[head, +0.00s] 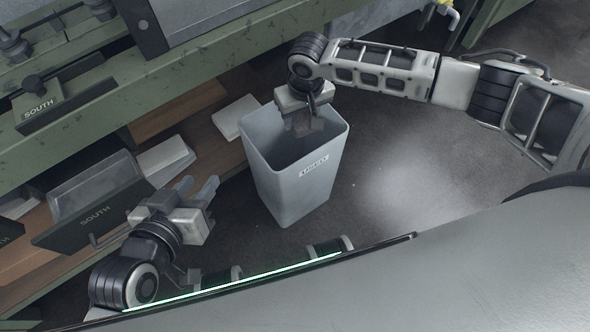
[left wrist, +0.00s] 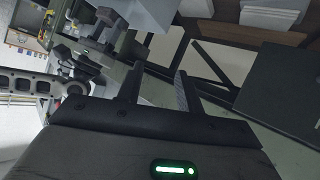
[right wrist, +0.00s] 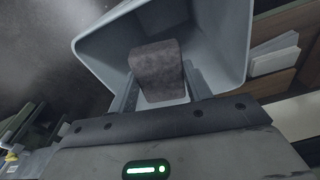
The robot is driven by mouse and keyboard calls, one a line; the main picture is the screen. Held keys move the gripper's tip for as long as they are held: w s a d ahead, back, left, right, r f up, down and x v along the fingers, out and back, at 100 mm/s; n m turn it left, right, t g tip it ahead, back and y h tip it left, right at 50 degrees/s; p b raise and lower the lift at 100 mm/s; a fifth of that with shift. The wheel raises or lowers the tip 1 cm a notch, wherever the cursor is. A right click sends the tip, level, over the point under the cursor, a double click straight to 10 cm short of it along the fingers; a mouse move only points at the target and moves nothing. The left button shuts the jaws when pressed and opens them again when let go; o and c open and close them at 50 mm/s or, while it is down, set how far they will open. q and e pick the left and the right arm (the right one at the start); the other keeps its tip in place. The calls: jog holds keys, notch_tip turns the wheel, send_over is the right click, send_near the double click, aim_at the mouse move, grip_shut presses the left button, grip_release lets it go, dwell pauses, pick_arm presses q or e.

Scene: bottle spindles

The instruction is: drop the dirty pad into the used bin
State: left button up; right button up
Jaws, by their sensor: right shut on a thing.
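The used bin (head: 297,190) is a tall grey open bin with a "USED" label, standing on the floor in the middle of the head view. My right gripper (head: 304,122) points down into the bin's mouth. It is shut on the dirty pad (right wrist: 158,68), a dark, grimy grey block that shows between its fingers in the right wrist view. The bin's rim and inner walls (right wrist: 213,45) surround the pad there. My left gripper (head: 201,189) is open and empty, left of the bin, near the lower shelf.
A green bench with a "SOUTH" plate (head: 40,108) runs along the left. Below it are a wooden shelf with pale pads (head: 165,160) and a pulled-out drawer marked "SOUTH" (head: 92,217). Another pale pad (head: 236,115) lies behind the bin. The floor right of the bin is clear.

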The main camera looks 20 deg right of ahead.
jog(key=shift+f+b, duration=0.6)
jog(key=shift+f, duration=0.15)
pick_arm(q)
jog(key=shift+d+r+t+h, duration=0.3)
jog(key=shift+r+t, duration=0.3)
jog(key=shift+r, duration=0.25)
pick_arm(e)
jog(key=o, duration=1)
jog(key=shift+o, duration=0.2)
jog(key=shift+r, duration=0.25)
pick_arm(q)
jog(key=a+f+g+p, duration=0.1)
jog(key=p, duration=0.2)
jog(key=s+a+f+g+y+p, duration=0.1)
jog(key=p, duration=0.2)
jog(key=shift+f+g+y, duration=0.2)
jog(key=shift+g+y, duration=0.1)
jog(key=shift+g, duration=0.1)
pick_arm(e)
notch_tip(320, 180, up, 15)
jog(key=s, duration=0.2)
jog(key=shift+d+r, duration=0.15)
jog(key=shift+r, duration=0.05)
pick_arm(q)
jog(key=shift+w, duration=0.1)
